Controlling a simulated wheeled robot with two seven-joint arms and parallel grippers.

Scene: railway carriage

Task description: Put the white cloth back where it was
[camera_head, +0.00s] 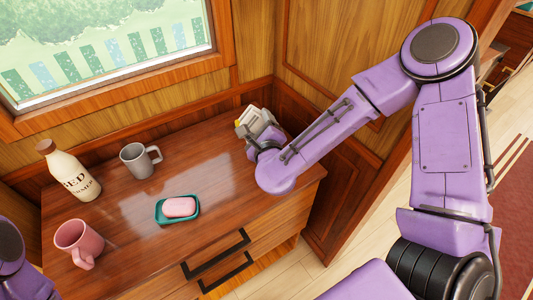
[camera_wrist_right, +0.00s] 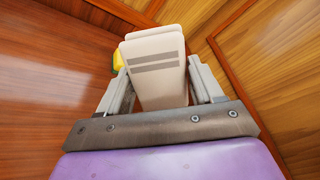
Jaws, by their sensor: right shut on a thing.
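The white cloth (camera_wrist_right: 154,66), folded and with two grey stripes, is between the fingers of my right gripper (camera_wrist_right: 158,92) in the right wrist view. The gripper is shut on it. In the head view my right gripper (camera_head: 264,134) is at the back right corner of the wooden cabinet top (camera_head: 215,150), and a little of the cloth (camera_head: 246,115) shows beyond it. I cannot tell whether the cloth touches the surface. A yellow thing (camera_wrist_right: 118,61) shows partly behind the cloth. Only purple parts of my left arm show at the lower left; its gripper is out of view.
A pink soap (camera_head: 180,207) lies in a teal dish (camera_head: 161,216) mid-cabinet. A grey mug (camera_head: 137,162), a cream bottle (camera_head: 75,175) and a pink mug (camera_head: 78,241) stand to the left. Wood-panelled walls close off the back right corner. The top right of the dish is clear.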

